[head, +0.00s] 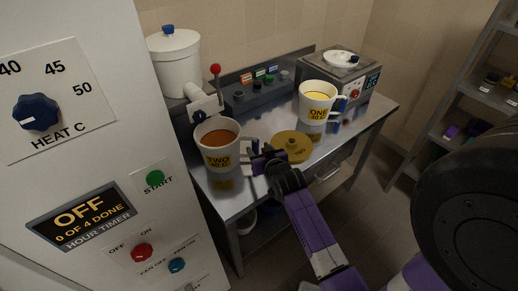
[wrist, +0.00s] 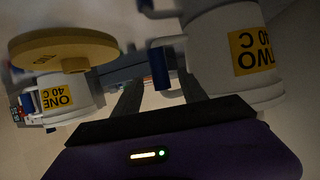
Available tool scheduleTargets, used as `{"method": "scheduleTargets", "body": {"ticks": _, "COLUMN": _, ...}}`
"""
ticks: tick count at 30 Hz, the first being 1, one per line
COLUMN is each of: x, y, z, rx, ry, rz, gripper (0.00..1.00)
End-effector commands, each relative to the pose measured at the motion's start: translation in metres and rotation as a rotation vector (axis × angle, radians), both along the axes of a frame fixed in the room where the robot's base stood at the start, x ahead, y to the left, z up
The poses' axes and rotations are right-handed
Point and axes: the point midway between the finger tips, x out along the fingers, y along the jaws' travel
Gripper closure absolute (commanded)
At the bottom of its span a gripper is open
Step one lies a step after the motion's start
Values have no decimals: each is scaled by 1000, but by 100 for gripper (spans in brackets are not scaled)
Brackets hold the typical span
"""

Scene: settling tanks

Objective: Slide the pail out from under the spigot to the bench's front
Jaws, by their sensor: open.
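The white pail labelled TWO 40 C (head: 218,160) holds brown liquid and stands upright on the bench, at the spigot (head: 197,92) of the white tank. It also shows in the wrist view (wrist: 215,50), where the picture is upside down. Its side handle with a blue grip (wrist: 160,68) faces my gripper. My gripper (head: 258,165) is open, to the right of the pail at its handle. In the wrist view my fingers (wrist: 160,95) stand on either side of the blue grip; whether they touch it cannot be told. The metal bench (head: 226,190) has its front edge toward me.
A yellow round lid (head: 292,143) is right of my gripper. A second white pail labelled ONE (head: 317,110), with yellow liquid, stands farther right, by a grey device (head: 350,75). A button panel (head: 258,93) is behind. The white control cabinet (head: 100,150) stands close on the left.

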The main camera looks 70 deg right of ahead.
Motion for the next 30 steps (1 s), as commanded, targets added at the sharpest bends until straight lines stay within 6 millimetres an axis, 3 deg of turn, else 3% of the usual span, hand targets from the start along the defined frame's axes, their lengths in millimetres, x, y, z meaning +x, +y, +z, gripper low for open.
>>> {"method": "scheduleTargets", "body": {"ticks": 15, "x": 40, "y": -45, "z": -25, "rx": 0, "ry": -1, "rz": 1, "gripper": 50}}
{"method": "scheduleTargets", "body": {"ticks": 28, "x": 46, "y": -50, "z": -28, "rx": -1, "ry": 0, "rz": 1, "gripper": 50}}
{"method": "scheduleTargets", "body": {"ticks": 30, "x": 46, "y": -50, "z": -28, "rx": -1, "ry": 0, "rz": 1, "gripper": 64}}
